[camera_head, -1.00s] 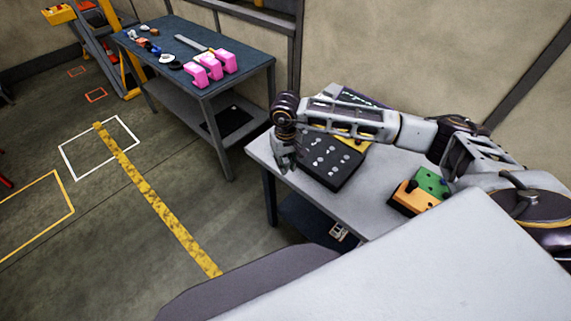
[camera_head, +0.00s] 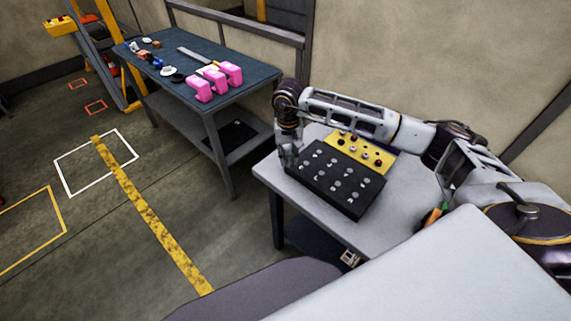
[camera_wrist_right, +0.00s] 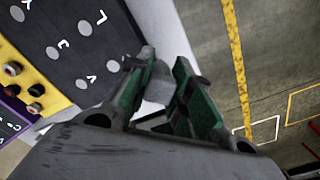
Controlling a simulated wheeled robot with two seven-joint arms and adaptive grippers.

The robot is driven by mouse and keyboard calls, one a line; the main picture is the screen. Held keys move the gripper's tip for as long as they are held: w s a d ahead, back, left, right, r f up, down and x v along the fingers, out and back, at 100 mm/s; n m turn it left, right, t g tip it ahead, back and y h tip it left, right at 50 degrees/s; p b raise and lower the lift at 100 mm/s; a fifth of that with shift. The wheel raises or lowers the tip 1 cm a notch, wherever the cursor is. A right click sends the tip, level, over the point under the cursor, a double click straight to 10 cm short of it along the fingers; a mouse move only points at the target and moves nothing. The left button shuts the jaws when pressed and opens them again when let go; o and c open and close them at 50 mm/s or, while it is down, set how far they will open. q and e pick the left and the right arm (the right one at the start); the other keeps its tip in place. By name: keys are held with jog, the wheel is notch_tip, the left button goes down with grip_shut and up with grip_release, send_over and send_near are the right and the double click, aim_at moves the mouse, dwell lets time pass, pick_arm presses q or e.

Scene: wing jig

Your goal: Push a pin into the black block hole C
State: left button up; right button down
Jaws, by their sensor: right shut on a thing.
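The black block (camera_head: 335,178) lies on the grey table, its top marked with white letters and round spots. It also shows in the right wrist view (camera_wrist_right: 70,40), where a letter C is readable between the spots. My right gripper (camera_head: 287,160) is at the block's left end, pointing down. In the wrist view its green fingers (camera_wrist_right: 158,88) are shut on a grey pin (camera_wrist_right: 157,82), beyond the block's edge. The pin's lower end is hard to make out. My left gripper is not in view.
A yellow block (camera_head: 360,150) with several knobs or pins stands behind the black block, with a purple piece beside it. The grey table (camera_head: 390,220) has free room in front. A second table (camera_head: 240,88) holds pink blocks (camera_head: 215,80) and small parts.

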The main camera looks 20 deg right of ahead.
jog(key=w+d+r+m+b, duration=0.1)
jog(key=d+m, duration=0.3)
jog(key=m, duration=1)
jog(key=d+r+m+b, duration=0.2)
jog(key=d+m+b, duration=0.2)
jog(key=m, duration=1.1)
jog(key=shift+w+d+r+m, duration=0.2)
jog(key=shift+w+r+m, duration=0.1)
jog(key=shift+w, duration=0.1)
jog(key=shift+f, duration=0.2)
